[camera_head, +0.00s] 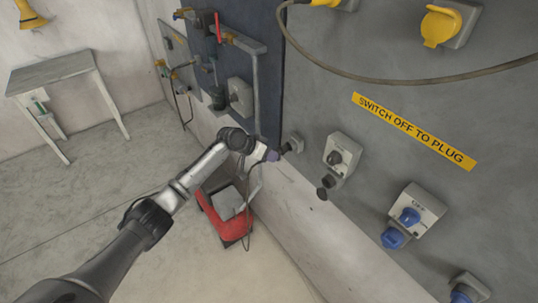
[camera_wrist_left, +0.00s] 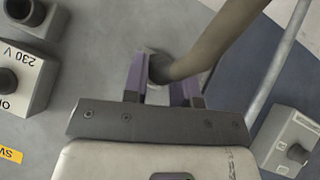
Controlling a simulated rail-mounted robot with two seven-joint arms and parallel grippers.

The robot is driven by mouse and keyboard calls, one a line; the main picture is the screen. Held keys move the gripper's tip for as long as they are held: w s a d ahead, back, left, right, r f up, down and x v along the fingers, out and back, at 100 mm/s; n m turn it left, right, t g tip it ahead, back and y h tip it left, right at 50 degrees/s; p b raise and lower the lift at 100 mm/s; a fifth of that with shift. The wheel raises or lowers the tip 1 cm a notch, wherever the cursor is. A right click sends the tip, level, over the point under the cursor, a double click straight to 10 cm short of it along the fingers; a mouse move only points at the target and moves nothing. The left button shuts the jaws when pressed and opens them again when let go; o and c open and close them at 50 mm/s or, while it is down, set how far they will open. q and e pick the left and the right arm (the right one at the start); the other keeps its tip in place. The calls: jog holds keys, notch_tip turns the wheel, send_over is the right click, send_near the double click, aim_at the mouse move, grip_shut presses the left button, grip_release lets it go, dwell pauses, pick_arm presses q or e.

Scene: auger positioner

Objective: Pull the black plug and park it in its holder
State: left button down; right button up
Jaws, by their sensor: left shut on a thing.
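The black plug (camera_wrist_left: 160,68) sits between the fingers of my left gripper (camera_wrist_left: 165,85) in the left wrist view, with a thick brownish cable running from it to the upper right. In the head view my left gripper (camera_head: 272,155) is shut at a small grey holder (camera_head: 296,142) on the grey wall panel. The plug points at this holder, and the fingers hide part of both. I cannot tell how deep the plug sits in it. The socket box (camera_head: 341,150) with a black knob is to the right, its black lower outlet (camera_head: 329,182) free of the gripper. My right gripper is not in view.
A second switch box (camera_head: 418,208) with a blue plug (camera_head: 393,238) is lower right. A yellow sign (camera_head: 413,131) and a hanging cable (camera_head: 400,81) are on the panel. A red machine (camera_head: 226,212) stands on the floor below my arm. A table (camera_head: 55,73) is far left.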

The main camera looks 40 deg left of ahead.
aim_at(276, 150)
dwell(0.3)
pick_arm(q)
jog(key=shift+p, duration=0.4)
dwell(0.4)
dwell(0.7)
jog(key=shift+w+d, duration=0.15)
jog(key=shift+w, duration=0.4)
jog(key=shift+w+d+b, duration=0.25)
jog(key=shift+w+b, duration=0.65)
jog(key=shift+w, duration=0.05)
jog(key=c, duration=1.2)
grip_release()
jog(key=o, duration=0.4)
jog(key=v, duration=1.3)
jog(key=shift+s+a+r, duration=0.2)
jog(key=shift+r, duration=0.1)
